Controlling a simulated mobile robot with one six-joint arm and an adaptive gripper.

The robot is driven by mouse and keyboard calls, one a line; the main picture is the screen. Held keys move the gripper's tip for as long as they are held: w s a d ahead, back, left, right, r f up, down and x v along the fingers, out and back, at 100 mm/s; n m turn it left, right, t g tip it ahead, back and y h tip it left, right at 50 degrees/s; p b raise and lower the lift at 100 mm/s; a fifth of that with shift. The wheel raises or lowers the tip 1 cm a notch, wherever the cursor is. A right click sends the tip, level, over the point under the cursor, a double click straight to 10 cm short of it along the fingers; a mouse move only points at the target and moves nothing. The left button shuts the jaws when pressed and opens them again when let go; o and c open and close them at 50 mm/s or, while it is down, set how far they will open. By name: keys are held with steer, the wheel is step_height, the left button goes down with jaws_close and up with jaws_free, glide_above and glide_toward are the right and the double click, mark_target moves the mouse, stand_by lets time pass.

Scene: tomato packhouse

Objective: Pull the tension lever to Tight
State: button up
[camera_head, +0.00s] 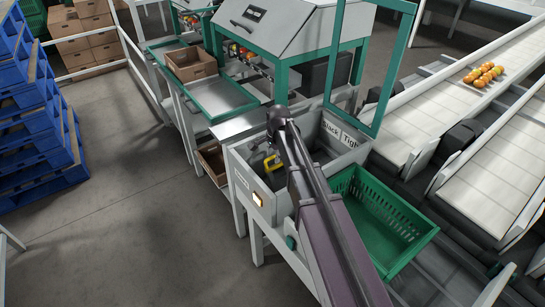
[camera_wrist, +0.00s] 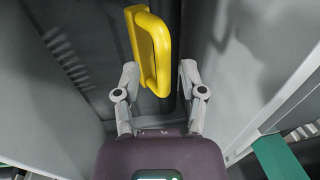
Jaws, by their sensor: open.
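The tension lever's yellow handle (camera_head: 271,163) shows inside the open grey machine housing (camera_head: 241,182), left of my arm. A panel at the housing's back carries the labels Slack (camera_head: 331,128) and Tight (camera_head: 350,141), with Tight to the right. In the wrist view the yellow handle (camera_wrist: 158,50) is a D-shaped loop just ahead of my gripper (camera_wrist: 159,75). My gripper is open. Its two grey fingers stand on either side of the handle's lower end, and I see no clear contact. In the head view my arm hides the gripper and part of the housing.
A green crate (camera_head: 421,231) stands right of the housing. A green-framed guard (camera_head: 327,95) rises behind it. Housing walls (camera_wrist: 270,65) are close on both sides of my gripper. Conveyors (camera_head: 435,112) run at the right, and blue pallets (camera_head: 75,150) are stacked at the left.

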jaws_close()
steer(key=shift+s, duration=0.1)
